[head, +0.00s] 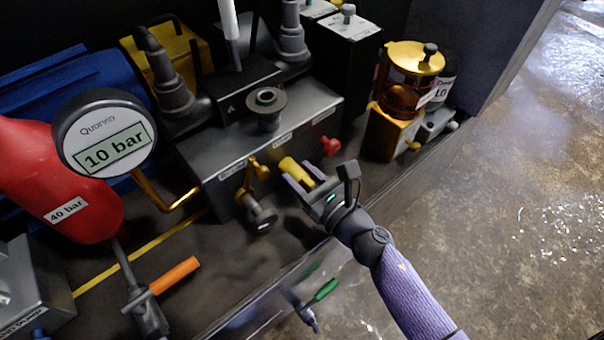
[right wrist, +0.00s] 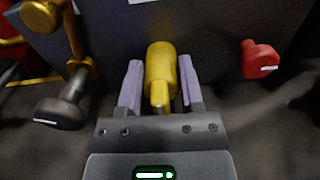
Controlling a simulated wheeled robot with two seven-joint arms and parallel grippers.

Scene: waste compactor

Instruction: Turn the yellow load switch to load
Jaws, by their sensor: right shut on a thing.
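The yellow load switch (head: 295,171) sticks out of the front face of the grey block (head: 225,150) in the head view. My right gripper (head: 303,184) comes in from the lower right, its two purple fingers on either side of the switch. In the right wrist view the yellow switch (right wrist: 161,75) stands upright between the fingers of the gripper (right wrist: 156,90), its body reaching past the fingertips. The gripper is shut on it. The label above the switch is cut off in the wrist view. My left gripper is not in view.
A red knob (head: 330,146) is just right of the switch. A brass fitting with a grey knob (head: 262,214) is just left. A gauge reading 10 bar (head: 105,140), a red cylinder (head: 60,180) and an orange lever (head: 175,275) are farther left. Open floor (head: 500,220) lies right.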

